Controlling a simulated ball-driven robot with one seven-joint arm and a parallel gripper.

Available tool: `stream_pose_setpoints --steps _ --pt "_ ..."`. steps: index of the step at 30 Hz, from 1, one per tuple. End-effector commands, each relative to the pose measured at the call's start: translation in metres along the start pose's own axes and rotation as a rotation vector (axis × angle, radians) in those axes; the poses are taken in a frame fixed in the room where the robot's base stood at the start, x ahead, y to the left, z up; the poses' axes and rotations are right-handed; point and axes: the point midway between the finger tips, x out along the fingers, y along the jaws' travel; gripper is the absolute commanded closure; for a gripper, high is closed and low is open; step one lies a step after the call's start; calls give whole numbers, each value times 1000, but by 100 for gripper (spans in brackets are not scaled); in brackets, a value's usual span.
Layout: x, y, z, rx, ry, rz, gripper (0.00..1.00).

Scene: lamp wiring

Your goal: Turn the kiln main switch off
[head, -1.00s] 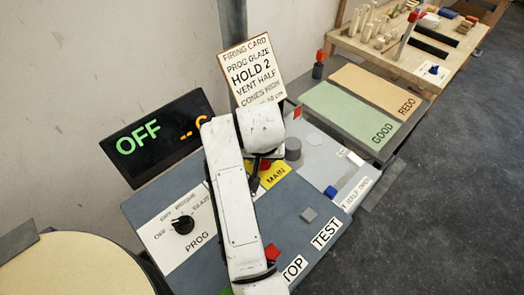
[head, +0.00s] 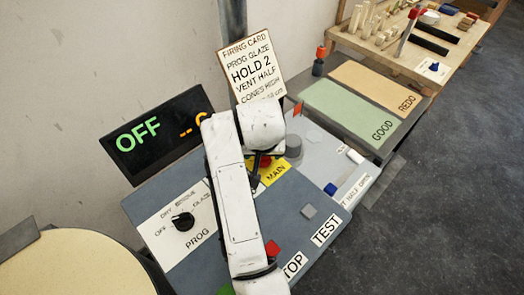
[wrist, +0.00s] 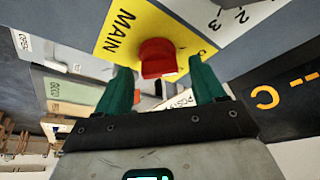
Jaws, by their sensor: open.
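The kiln main switch is a red knob (wrist: 157,58) on a yellow plate marked MAIN (wrist: 120,32). In the wrist view my gripper (wrist: 163,78) has its two green fingers apart, one on each side of the red knob. I cannot tell whether either finger touches it. In the head view the knob (head: 264,161) shows just beside my white arm, which hides part of the yellow plate (head: 275,172). The display (head: 155,135) reads OFF in green, with orange characters partly hidden by my arm.
The PROG dial (head: 183,221) is left of my arm. Red (head: 272,248) and grey (head: 308,211) buttons are near the STOP and TEST labels. A firing card (head: 252,70) stands behind. GOOD (head: 345,108) and REDO (head: 375,85) mats lie to the right.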

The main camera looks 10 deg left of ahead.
Motion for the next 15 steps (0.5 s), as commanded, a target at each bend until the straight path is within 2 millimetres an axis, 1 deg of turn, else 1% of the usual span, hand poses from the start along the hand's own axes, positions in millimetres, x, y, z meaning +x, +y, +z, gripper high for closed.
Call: stream_pose_setpoints --steps 5,12,15 --pt "-20 -1 -1 0 5 -1 31" --pt "-67 -1 -1 0 4 -3 31" --pt "-83 -1 0 0 4 -2 31"
